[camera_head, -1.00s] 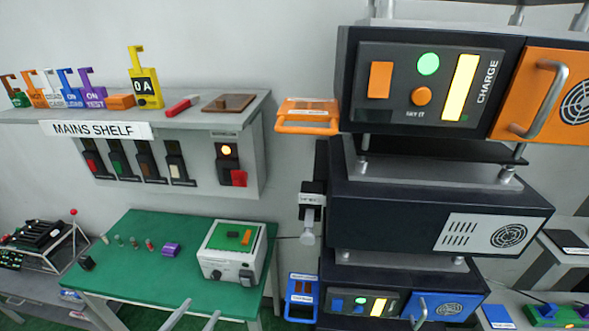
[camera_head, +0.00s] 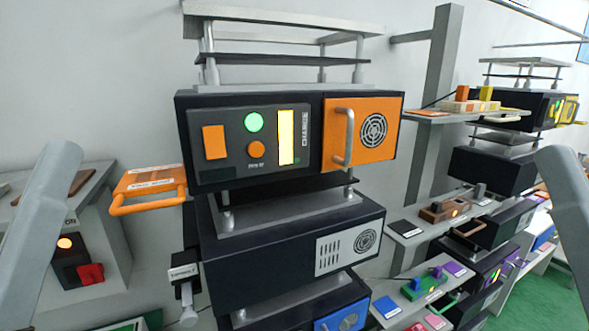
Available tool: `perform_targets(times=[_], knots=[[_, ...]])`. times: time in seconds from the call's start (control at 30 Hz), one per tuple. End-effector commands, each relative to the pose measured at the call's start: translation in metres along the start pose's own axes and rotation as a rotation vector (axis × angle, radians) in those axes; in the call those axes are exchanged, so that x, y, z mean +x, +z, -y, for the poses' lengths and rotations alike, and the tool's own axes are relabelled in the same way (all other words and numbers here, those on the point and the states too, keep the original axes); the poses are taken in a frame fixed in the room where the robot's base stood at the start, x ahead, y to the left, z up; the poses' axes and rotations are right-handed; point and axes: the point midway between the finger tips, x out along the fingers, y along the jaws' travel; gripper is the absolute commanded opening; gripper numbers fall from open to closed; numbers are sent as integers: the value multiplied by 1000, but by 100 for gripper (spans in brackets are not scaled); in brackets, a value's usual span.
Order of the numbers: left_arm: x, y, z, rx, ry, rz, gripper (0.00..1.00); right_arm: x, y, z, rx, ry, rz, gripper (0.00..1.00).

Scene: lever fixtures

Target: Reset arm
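A thick grey link of my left arm (camera_head: 42,225) rises from the bottom left, and a similar link of my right arm (camera_head: 570,205) stands at the right edge. I see no fingers on either, so both grippers are out of view. Between them stands a dark charge unit (camera_head: 290,180) with a lit green lamp (camera_head: 254,122), an orange button (camera_head: 257,149) and a lit yellow bar (camera_head: 287,137). Its orange door (camera_head: 346,165) with a grey handle (camera_head: 348,138) looks shut.
An orange tray (camera_head: 150,188) juts out left of the unit. A dark box (camera_head: 300,245) sits below it. At the right are shelves with more units (camera_head: 495,165). A red switch (camera_head: 90,273) shows beside my left link.

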Motion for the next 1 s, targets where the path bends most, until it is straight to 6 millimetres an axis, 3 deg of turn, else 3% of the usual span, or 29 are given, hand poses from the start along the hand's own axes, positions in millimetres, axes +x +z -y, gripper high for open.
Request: perform_targets(times=[0.03,0.2,0.33,0.47,1.0], knots=[[32,-30,-1,10,4,-5,84,32,-30,0,0,0,0,50],[77,-71,-2,12,5,-3,84,77,-73,0,0,0,-5,50],[102,-94,-2,13,5,-2,84,102,-96,0,0,0,-4,50],[109,-100,-2,14,5,-1,84,109,-102,0,0,0,-3,50],[106,-97,-2,14,5,-2,84,106,-99,0,0,0,-2,50]])
